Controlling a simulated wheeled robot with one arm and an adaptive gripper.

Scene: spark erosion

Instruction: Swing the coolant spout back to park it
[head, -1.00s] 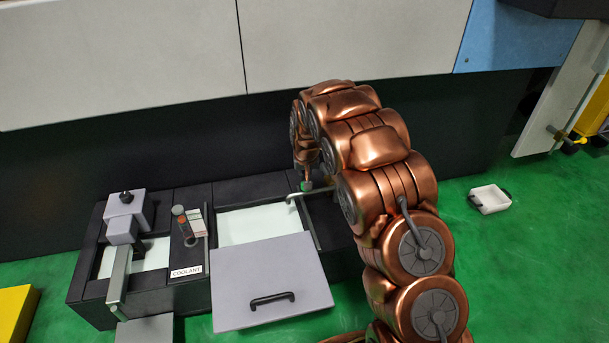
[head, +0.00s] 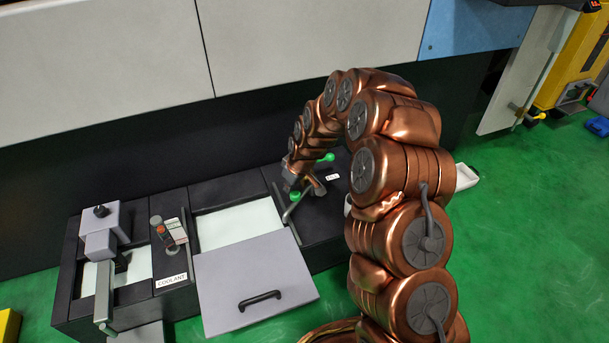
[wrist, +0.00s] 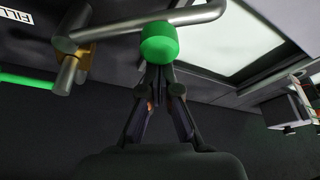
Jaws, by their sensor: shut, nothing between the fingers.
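The coolant spout is a silver bent pipe on a brass-coloured pivot. In the wrist view the spout (wrist: 200,17) runs from the pivot at left to a tip by the edge of the pale coolant opening. In the head view the spout (head: 292,211) shows just right of that opening, partly hidden by my arm. A green knob (wrist: 159,43) sits on the pipe; it also shows in the head view (head: 295,196). My gripper (wrist: 158,72) is shut and empty, its fingertips right at the knob. Whether they touch it, I cannot tell.
The pale opening (head: 238,223) lies left of the spout, with a grey handled lid (head: 255,284) in front. A green-ended lever (head: 327,158) stands near the pivot, beside a small label (head: 333,177). The dark machine wall (head: 150,160) rises behind.

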